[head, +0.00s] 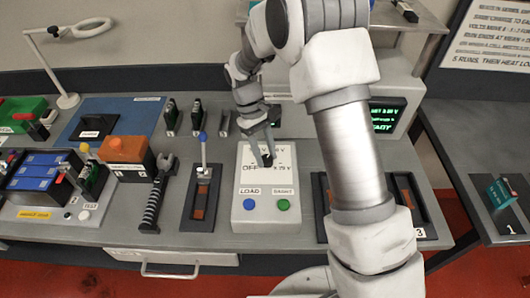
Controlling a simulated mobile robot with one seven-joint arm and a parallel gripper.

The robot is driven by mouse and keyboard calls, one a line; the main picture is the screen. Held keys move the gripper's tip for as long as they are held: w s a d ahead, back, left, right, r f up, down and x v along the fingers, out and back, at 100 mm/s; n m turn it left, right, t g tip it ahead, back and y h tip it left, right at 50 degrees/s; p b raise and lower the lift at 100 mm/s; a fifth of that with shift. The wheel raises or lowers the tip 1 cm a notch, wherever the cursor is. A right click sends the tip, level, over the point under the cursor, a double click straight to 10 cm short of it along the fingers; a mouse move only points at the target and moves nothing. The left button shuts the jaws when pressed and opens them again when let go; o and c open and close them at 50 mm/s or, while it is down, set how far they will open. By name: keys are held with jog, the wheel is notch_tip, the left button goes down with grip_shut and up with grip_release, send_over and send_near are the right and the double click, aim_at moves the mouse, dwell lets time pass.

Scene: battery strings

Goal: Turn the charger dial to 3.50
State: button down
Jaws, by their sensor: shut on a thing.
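The charger (242,212) is a pale box on the bench in the middle of the head view. It has a blue button (249,204) marked LOAD, a green button (283,204), and printed markings around its dial, including OFF at the left. My gripper (267,160) points down at the upper middle of the charger and is shut on the small dark dial. The fingers hide most of the dial, so its pointer direction cannot be read. The voltage figures are too small to read surely.
A screen with green text (386,116) stands behind my arm. Left of the charger are a blue-topped lever (203,150), a dark-handled tool (157,195), an orange block (128,157) and blue cells (45,172). Slots lie to the right, partly behind my arm.

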dwell(0.3)
jog(key=shift+c, duration=2.3)
grip_release()
jog(key=shift+r, duration=0.1)
jog(key=v, duration=1.7)
jog(key=shift+w, duration=0.25)
jog(key=shift+d, duration=0.2)
